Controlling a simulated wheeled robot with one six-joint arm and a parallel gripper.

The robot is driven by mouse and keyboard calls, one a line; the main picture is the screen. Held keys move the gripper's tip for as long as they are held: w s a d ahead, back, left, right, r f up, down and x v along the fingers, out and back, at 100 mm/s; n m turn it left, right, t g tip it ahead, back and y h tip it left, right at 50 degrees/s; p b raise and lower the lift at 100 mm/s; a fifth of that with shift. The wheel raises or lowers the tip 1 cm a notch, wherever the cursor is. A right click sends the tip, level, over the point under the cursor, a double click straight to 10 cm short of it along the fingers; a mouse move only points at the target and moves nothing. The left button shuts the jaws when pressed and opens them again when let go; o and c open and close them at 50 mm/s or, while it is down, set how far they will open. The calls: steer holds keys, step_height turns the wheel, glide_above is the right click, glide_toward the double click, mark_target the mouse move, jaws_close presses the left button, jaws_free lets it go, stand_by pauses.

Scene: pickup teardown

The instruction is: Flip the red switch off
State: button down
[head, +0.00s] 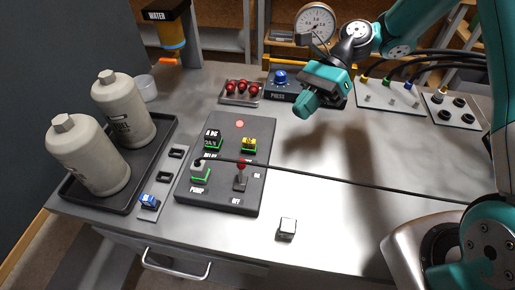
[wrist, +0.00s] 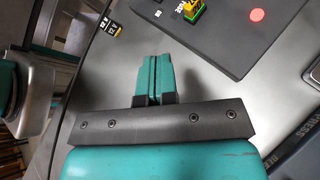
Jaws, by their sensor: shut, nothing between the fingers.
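The red switch (head: 241,166) is a small lever with a red tip on the dark control panel (head: 222,203), right of its middle. The word OFF is printed on the panel below it, and the red tip points away from that word. My gripper (head: 305,107) hangs above the table, to the right of and beyond the panel, apart from the switch. Its teal fingers are shut together with nothing between them, as the wrist view (wrist: 153,78) shows. The wrist view catches a corner of the panel (wrist: 225,45), but the switch is not visible there.
A black cable (head: 330,180) runs across the panel, passing close to the switch. Plug-in blocks (head: 249,146) stand on the panel. Two grey canisters (head: 88,157) stand in a tray at left.

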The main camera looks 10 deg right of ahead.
mark_target(243, 168)
steer(key=shift+a, duration=0.1)
steer(key=x, duration=1)
steer(key=shift+s+a, duration=0.15)
steer(key=shift+s, duration=0.05)
steer(key=shift+s+a+r+p, duration=0.2)
steer(key=shift+a, duration=0.3)
steer(key=shift+s+a+r+p, duration=0.2)
steer(key=shift+a, duration=0.3)
steer(key=shift+s+a, duration=0.2)
steer(key=shift+a, duration=0.35)
steer(key=shift+r, duration=0.15)
steer(key=shift+s+a+r+p, duration=0.1)
steer(key=shift+p, duration=0.3)
steer(key=shift+s, duration=0.1)
